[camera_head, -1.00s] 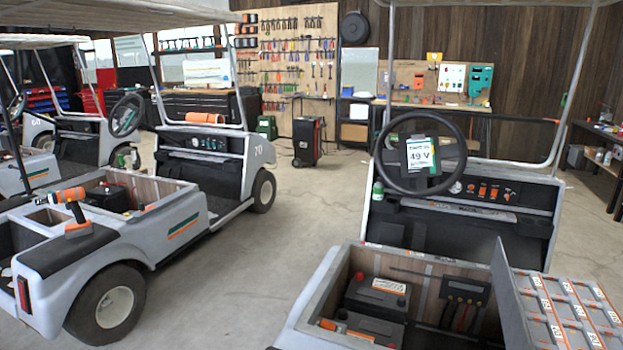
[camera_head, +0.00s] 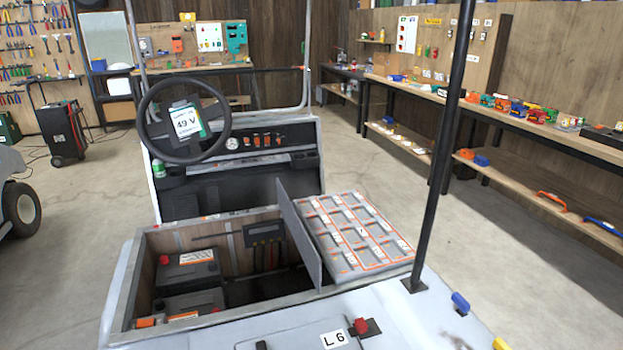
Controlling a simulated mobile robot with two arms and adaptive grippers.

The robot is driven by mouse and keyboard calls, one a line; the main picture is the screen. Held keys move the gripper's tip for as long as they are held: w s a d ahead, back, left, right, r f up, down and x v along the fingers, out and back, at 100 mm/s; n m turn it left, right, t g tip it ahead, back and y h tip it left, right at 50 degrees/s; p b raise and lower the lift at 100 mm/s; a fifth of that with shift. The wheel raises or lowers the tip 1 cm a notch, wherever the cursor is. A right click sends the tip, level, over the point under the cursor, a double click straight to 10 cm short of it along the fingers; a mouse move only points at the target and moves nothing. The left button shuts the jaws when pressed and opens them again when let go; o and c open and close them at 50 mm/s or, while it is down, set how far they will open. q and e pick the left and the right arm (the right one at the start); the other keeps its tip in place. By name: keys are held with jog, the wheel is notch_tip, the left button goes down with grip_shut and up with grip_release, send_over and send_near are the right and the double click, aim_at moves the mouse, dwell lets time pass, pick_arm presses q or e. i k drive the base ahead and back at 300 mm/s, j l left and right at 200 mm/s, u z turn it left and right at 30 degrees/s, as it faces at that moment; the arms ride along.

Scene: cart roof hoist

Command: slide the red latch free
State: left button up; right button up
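A small red latch (camera_head: 361,326) sits on a dark plate on the pale rear deck of the cart, at the bottom of the head view. It is beside a white label reading "L 6" (camera_head: 334,339) on a grey panel (camera_head: 290,338) that the lower picture edge cuts off. The latch is too small to tell how it is seated. Neither of my grippers is in view.
An open battery bay (camera_head: 232,285) lies beyond the deck, with a compartment tray (camera_head: 352,232) on its right. A black post (camera_head: 443,150) rises close to the latch's right. A blue piece (camera_head: 460,303) sits on the deck edge. Concrete floor (camera_head: 530,265) is clear at right.

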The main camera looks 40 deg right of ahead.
aim_at(361, 327)
jog(key=j+z, duration=0.1)
jog(key=z, duration=0.35)
jog(key=k+j+z, duration=0.1)
jog(key=z, duration=0.3)
jog(key=j+z, duration=0.1)
jog(key=z, duration=0.35)
jog(key=k+j+z, duration=0.1)
jog(key=z, duration=0.35)
